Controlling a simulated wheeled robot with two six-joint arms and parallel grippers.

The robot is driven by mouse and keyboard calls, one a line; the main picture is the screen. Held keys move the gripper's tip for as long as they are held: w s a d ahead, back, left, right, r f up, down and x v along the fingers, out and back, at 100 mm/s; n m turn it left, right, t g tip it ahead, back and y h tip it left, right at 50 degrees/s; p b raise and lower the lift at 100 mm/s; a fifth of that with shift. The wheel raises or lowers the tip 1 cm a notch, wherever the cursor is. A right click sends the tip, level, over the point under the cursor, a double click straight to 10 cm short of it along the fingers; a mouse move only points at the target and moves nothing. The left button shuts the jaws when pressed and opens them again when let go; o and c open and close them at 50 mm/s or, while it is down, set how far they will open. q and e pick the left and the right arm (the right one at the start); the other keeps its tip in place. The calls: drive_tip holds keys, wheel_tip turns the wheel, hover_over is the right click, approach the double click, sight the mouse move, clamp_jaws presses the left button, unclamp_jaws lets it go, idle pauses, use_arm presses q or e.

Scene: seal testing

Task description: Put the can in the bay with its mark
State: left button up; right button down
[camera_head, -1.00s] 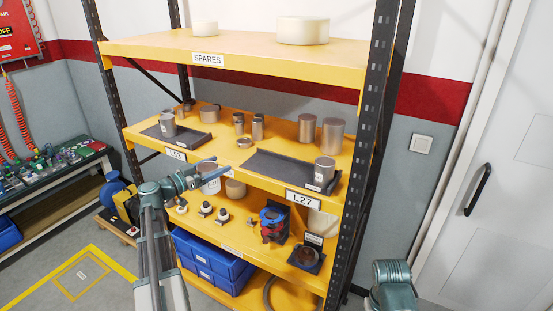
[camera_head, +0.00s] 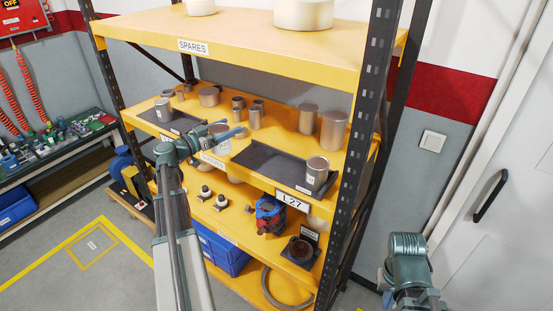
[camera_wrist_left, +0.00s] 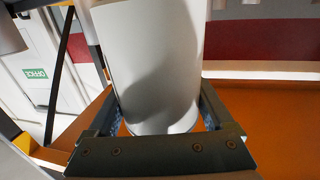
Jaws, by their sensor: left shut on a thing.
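My left gripper (camera_head: 222,130) is shut on a light grey can (camera_head: 219,146), at the front edge of the middle shelf. The left wrist view shows the can (camera_wrist_left: 150,65) upright between the two fingers (camera_wrist_left: 165,118); no mark is readable on it there. On the middle shelf, a dark tray (camera_head: 262,158) at the right has a label reading L27 (camera_head: 288,201) below it and a metal can (camera_head: 317,173) at its right end. A second dark tray (camera_head: 185,123) at the left holds another can (camera_head: 164,109). My right arm is at the bottom right; its fingers are not clear.
Several metal cylinders stand behind the trays, including a large one (camera_head: 334,130) at the right. The SPARES shelf (camera_head: 250,50) lies above. A black rack post (camera_head: 361,140) stands at the right. The L27 tray's left and middle are bare.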

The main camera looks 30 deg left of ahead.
use_arm(q)
drive_tip(key=shift+s+d, duration=0.1)
drive_tip(key=shift+s, duration=0.05)
drive_tip(key=b, duration=0.1)
hover_over(274, 159)
drive_tip(key=a, duration=0.1)
drive_tip(key=shift+s+f, duration=0.3)
drive_tip(key=shift+f, duration=0.3)
drive_tip(key=shift+d, duration=0.1)
drive_tip(key=f+b, duration=0.2)
drive_tip(key=d+f+b, duration=0.1)
drive_tip(key=b, duration=0.1)
drive_tip(key=shift+w+f, duration=0.3)
drive_tip(key=shift+f, duration=0.2)
drive_tip(key=shift+r, duration=0.15)
